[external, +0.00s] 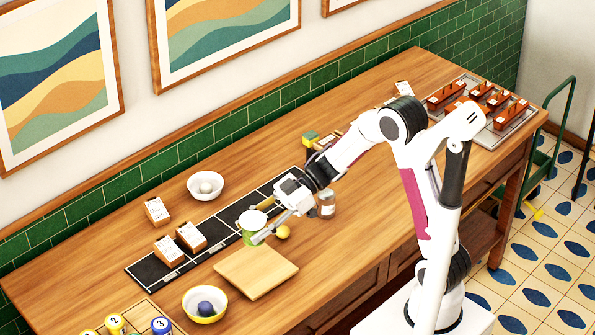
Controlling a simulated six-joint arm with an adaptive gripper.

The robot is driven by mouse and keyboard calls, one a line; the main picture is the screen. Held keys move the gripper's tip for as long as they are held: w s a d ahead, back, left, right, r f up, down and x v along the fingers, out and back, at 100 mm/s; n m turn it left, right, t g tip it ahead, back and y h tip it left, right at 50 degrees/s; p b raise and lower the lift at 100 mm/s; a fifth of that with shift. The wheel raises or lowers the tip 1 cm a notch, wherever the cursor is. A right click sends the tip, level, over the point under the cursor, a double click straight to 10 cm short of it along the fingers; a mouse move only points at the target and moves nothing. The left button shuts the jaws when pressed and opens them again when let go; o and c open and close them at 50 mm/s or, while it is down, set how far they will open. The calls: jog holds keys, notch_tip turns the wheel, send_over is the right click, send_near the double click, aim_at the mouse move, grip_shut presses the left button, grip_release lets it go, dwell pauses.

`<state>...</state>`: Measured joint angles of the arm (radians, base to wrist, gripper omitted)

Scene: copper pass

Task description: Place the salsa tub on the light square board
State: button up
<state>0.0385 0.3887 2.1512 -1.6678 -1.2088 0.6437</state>
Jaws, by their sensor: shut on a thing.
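The salsa tub (248,238), green with a pale top, is near the middle of the table, just behind the light square board (256,278). My gripper (261,223) reaches in from the right and is shut on the tub, with its fingers on either side. The tub looks upright; I cannot tell whether it is lifted off the surface. The board is bare and lies flat toward the table's front edge.
A yellow ball (283,232) and a glass jar (327,205) stand close to my gripper. A yellow-rimmed bowl with a dark ball (206,308) is left of the board. A black strip (148,275) with white labelled boxes (191,236) runs behind. A white bowl (206,191) stands further back.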

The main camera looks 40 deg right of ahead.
jog(key=shift+f, duration=0.15)
send_over(256, 267)
jog(key=shift+w+f, duration=0.1)
jog(key=shift+f, duration=2.9)
jog(key=shift+f, duration=0.1)
jog(key=shift+f, duration=1.75)
jog(key=shift+f, duration=0.1)
jog(key=o, duration=1.3)
jog(key=shift+d, duration=0.1)
jog(key=shift+v, duration=6)
